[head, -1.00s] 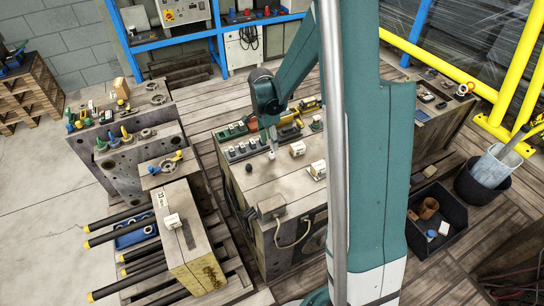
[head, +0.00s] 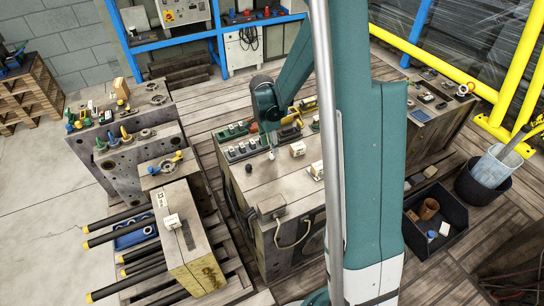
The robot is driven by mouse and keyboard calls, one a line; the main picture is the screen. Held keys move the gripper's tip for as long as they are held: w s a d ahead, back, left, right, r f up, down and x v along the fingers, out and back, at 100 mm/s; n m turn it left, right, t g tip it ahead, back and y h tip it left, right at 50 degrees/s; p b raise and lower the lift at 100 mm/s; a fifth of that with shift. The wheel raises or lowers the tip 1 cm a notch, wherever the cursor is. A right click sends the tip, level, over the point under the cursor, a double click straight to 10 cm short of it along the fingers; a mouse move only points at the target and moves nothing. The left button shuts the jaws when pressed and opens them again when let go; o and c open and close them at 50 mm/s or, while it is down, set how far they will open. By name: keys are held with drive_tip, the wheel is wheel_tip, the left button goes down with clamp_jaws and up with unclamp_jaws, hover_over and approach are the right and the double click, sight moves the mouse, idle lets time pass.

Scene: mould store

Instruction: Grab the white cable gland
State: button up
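A small white piece (head: 271,156), which looks like the white cable gland, is on top of the middle mould block (head: 262,188). My gripper (head: 271,148) points down right above it, with its tip at or very close to the piece. The arm and the small size hide the fingers, so I cannot tell whether they are apart or closed on it, or whether the piece is lifted.
Two white boxes, one farther back (head: 298,149) and one nearer (head: 317,170), stand right of the gripper. A grey box with a cable (head: 271,205) sits at the front edge. A black bin (head: 440,235) stands on the right.

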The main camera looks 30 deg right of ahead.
drive_tip(key=shift+d+f+b, duration=0.1)
drive_tip(key=shift+f+b, duration=0.6)
drive_tip(key=shift+f, duration=1.9)
drive_tip(key=c, duration=0.8)
